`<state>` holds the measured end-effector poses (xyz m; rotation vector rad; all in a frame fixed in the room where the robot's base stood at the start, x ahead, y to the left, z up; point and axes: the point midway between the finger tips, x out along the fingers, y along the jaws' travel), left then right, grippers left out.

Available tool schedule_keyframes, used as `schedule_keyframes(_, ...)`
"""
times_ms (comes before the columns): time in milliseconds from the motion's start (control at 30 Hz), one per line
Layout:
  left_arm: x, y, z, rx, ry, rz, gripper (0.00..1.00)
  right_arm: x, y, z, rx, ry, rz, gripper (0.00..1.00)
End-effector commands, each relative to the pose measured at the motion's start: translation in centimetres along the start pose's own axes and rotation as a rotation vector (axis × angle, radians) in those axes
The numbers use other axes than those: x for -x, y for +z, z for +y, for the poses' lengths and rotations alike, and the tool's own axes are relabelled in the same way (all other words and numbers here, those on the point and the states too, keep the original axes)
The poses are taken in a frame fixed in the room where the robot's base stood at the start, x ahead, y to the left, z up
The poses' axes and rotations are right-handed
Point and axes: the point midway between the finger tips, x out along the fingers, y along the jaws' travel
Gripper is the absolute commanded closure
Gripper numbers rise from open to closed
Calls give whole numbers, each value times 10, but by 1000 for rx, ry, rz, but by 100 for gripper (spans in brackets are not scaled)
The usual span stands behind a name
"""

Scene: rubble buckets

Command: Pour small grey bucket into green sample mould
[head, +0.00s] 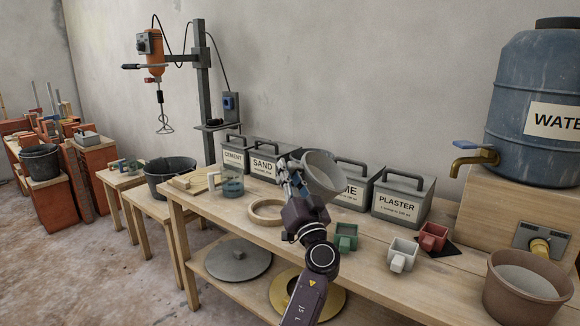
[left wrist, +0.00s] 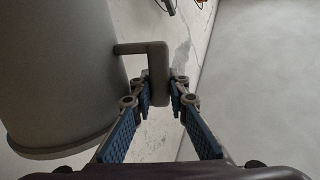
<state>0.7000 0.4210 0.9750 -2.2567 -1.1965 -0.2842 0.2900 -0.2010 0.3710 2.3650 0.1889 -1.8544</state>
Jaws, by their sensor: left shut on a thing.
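My left gripper (head: 291,180) is shut on the handle of the small grey bucket (head: 325,174) and holds it above the workbench. The bucket looks tilted; I cannot tell what is in it. In the left wrist view, the bucket (left wrist: 58,70) fills the left side and its handle (left wrist: 158,72) sits between the fingers (left wrist: 160,95). The green sample mould (head: 346,238) stands on the bench, below and slightly right of the bucket, partly beside my arm. My right gripper is not in view.
A white mould (head: 402,254) and a red mould (head: 433,237) stand right of the green one. Lidded boxes, including plaster (head: 400,204), line the wall. A wooden ring (head: 267,212) and a jug (head: 232,185) lie left. A brown bucket (head: 525,292) stands at right.

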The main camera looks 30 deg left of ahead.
Motion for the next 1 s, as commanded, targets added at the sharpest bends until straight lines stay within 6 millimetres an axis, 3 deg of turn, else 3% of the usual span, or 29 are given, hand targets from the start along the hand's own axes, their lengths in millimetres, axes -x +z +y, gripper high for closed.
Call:
schedule_keyframes(700, -3, 7, -3, 83, 0, -90, 100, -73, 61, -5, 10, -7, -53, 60)
schedule_keyframes(800, 4, 19, 3, 157, 1, -170, 100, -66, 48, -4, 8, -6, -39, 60)
schedule_keyframes(1000, 12, 37, 11, 291, 0, -324, 100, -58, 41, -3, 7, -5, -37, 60)
